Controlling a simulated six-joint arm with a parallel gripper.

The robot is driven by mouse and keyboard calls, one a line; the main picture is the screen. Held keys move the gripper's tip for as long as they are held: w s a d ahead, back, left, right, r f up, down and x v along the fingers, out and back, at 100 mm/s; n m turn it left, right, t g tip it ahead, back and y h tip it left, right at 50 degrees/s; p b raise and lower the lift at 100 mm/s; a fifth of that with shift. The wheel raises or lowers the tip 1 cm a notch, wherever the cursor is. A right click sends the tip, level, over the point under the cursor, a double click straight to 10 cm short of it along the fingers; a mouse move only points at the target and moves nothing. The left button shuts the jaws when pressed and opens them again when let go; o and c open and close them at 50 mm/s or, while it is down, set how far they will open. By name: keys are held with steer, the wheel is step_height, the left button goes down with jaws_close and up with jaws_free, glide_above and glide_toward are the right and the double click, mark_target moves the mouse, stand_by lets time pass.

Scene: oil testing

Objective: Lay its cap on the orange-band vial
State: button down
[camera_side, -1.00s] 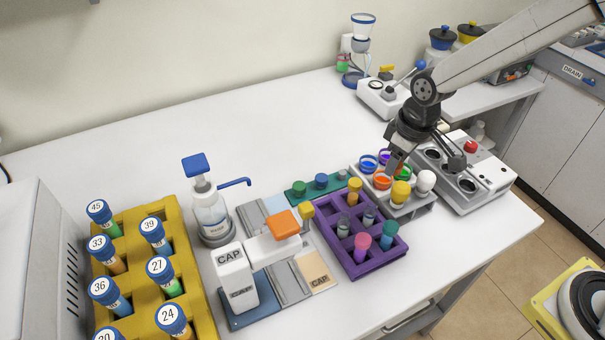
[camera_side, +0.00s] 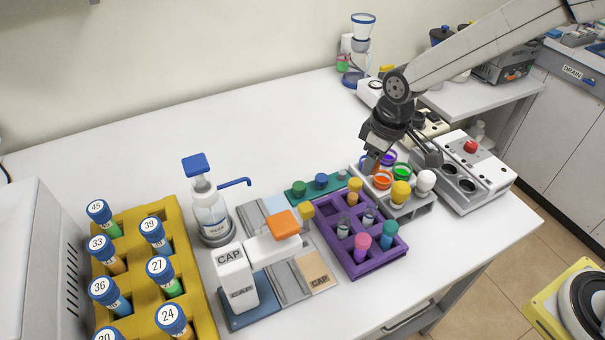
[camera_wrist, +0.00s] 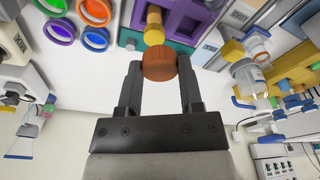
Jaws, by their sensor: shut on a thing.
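My gripper (camera_wrist: 159,80) is shut on an orange-brown cap (camera_wrist: 159,64), held between the fingertips in the wrist view. In the side view my gripper (camera_side: 374,160) hangs over the back left of the white rack, and the cap is mostly hidden at its tips. The orange-ringed round opening (camera_side: 382,180), apparently the orange-band vial, is in the rack just in front of and below the gripper, with nothing on it. In the wrist view the orange ring (camera_wrist: 95,12) is at the top, left of the held cap and apart from it.
Purple (camera_side: 388,157) and green (camera_side: 402,173) rings stand beside the orange one; a blue ring (camera_wrist: 59,31) shows in the wrist view. Yellow (camera_side: 400,192) and white (camera_side: 426,181) caps are in front. A purple rack (camera_side: 372,265) holds several vials.

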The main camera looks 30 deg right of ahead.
steer(key=a+n, duration=0.1)
steer(key=a, duration=0.6)
steer(key=w+a+n, duration=0.1)
steer(key=a+n, duration=0.1)
steer(key=a, duration=0.5)
steer(key=a+n, duration=0.2)
steer(key=a, duration=0.6)
steer(key=shift+w+r+g+y, duration=0.1)
steer(key=shift+w+g+y, duration=0.05)
steer(key=shift+g+y, duration=0.15)
steer(key=shift+f, duration=0.2)
steer(key=shift+f, duration=2.3)
steer(key=shift+f, duration=0.65)
jaws_free()
steer(key=shift+r, duration=0.2)
